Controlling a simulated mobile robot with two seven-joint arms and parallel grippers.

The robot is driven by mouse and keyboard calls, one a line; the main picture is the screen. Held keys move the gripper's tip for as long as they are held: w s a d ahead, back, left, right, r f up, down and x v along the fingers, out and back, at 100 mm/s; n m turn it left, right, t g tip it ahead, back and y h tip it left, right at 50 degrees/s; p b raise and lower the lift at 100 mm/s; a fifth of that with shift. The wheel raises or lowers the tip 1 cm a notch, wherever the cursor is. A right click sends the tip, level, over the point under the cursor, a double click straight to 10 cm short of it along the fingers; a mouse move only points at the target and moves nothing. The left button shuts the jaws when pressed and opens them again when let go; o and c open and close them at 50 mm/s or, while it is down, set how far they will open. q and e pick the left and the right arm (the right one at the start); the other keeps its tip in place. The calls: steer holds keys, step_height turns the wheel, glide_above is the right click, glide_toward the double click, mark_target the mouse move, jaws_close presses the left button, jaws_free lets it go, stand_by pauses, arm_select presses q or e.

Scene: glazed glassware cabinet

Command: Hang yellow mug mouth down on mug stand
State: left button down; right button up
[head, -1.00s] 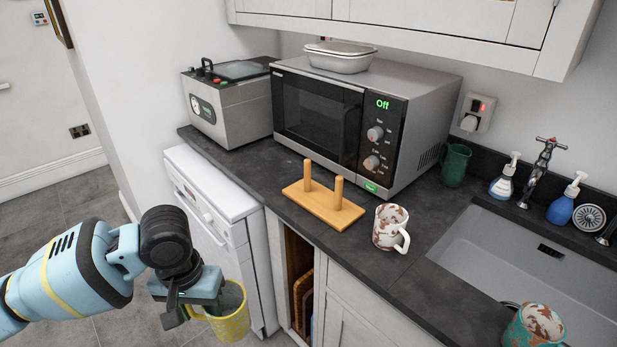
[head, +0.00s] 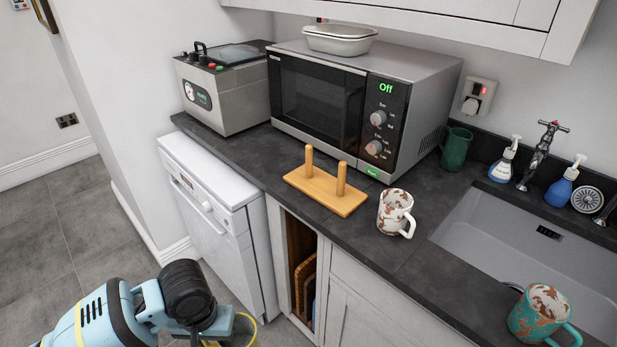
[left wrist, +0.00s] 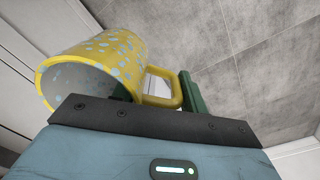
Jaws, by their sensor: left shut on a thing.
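The yellow mug with pale blue spots (left wrist: 110,62) is held by its handle side in my left gripper (left wrist: 182,95), seen in the left wrist view. Its mouth faces the lower left of that view. In the head view the mug (head: 243,334) shows only partly at the bottom edge, beside my left gripper (head: 215,330), low in front of the cabinets. The wooden mug stand (head: 325,192), a flat base with two upright pegs, stands on the dark counter in front of the microwave. Both pegs are bare. My right gripper is not in view.
A brown-and-white mug (head: 395,212) stands right of the stand. The microwave (head: 360,105) is behind it, and a green jug (head: 456,148) stands farther right. A teal-brown mug (head: 540,315) is by the sink (head: 520,240). The counter's front edge and dishwasher (head: 210,205) lie between my gripper and the stand.

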mark_target(253, 333)
arm_select(q)
steer(key=d, duration=0.5)
steer(key=w+d, duration=0.1)
steer(key=d, duration=0.1)
steer(key=shift+d, duration=0.3)
steer(key=shift+s, duration=0.1)
steer(key=t, duration=0.4)
steer(key=shift+t+y, duration=0.4)
steer(key=shift+t, duration=2.1)
